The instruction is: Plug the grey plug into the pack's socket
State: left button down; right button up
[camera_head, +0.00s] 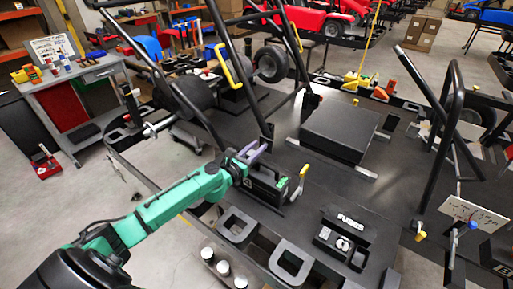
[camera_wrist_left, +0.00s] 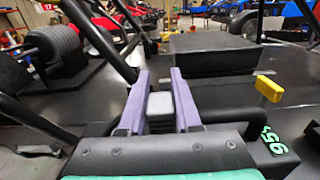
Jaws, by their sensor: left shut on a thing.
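My left gripper (camera_head: 258,148) has purple fingers and is over the black kart deck, in the middle of the head view. In the left wrist view, its fingers (camera_wrist_left: 159,98) are shut on the grey plug (camera_wrist_left: 160,106), a small pale grey block. In the head view the plug is hidden by the gripper. A black box with a handle (camera_head: 266,190) is just below the gripper. A larger flat black box (camera_head: 340,128) lies behind, on the deck. I cannot tell which is the pack, and no socket can be made out. My right gripper is out of view.
A yellow-tipped lever (camera_head: 303,172) stands close to the right of the gripper; it also shows in the left wrist view (camera_wrist_left: 268,89). Black frame tubes (camera_head: 246,95) rise behind it. A black fuse box (camera_head: 344,238) is at the front. Bare deck lies between lever and flat box.

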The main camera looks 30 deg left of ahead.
pick_arm(q)
jog(key=shift+f, duration=0.25)
jog(key=c, duration=0.5)
grip_release()
jog(key=shift+s+f, duration=0.15)
jog(key=shift+s, duration=0.15)
jog(key=s+b, duration=0.1)
jog(key=s, duration=0.3)
jog(key=s+a+b, duration=0.1)
jog(key=s, duration=0.4)
jog(key=s+a+b, duration=0.1)
jog(key=s, duration=0.4)
jog(key=shift+r, duration=0.2)
jog(key=shift+w, duration=0.1)
